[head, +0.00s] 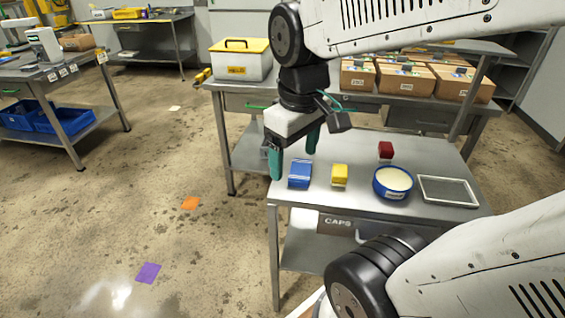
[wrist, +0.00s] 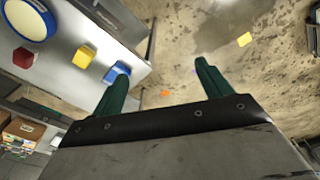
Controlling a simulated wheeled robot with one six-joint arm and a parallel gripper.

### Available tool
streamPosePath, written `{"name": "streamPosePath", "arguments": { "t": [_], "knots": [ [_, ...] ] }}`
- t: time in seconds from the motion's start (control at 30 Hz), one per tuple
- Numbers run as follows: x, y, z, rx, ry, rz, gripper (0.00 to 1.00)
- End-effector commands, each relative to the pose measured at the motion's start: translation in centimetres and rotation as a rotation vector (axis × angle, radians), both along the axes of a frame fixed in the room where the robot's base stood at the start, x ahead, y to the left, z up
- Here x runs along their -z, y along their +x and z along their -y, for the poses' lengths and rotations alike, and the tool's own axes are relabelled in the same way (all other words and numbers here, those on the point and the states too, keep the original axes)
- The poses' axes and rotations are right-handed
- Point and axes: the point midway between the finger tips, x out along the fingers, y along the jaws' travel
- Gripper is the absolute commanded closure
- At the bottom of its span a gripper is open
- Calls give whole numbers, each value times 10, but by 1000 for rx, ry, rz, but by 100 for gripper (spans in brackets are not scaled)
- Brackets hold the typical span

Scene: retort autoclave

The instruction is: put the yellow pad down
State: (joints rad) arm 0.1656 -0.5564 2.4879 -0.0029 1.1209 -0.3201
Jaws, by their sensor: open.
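A small yellow block (head: 340,175) stands on the grey metal table, between a blue block and a blue round tub; the yellow block also shows at the left of the wrist view (wrist: 83,57).
A red block (head: 385,150), the blue tub (head: 393,184) with pale contents and a white-rimmed frame (head: 447,191) share the table. Behind stand cartons (head: 402,79) and a yellow-lidded box (head: 241,60). Orange (head: 191,203) and purple (head: 148,273) squares lie on open floor at left.

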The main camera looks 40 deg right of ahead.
Motion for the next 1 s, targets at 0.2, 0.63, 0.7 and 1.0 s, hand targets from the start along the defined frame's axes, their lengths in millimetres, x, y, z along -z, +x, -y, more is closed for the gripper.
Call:
{"name": "streamPosePath", "arguments": {
  "t": [0.2,0.63,0.7,1.0],
  "knots": [
    [-9,-47,-36,122,24,27,22],
    [-9,-55,-40,156,30,29,22],
    [-10,-55,-40,156,30,29,22],
    [-10,-55,-40,156,30,29,22]
  ]
}}
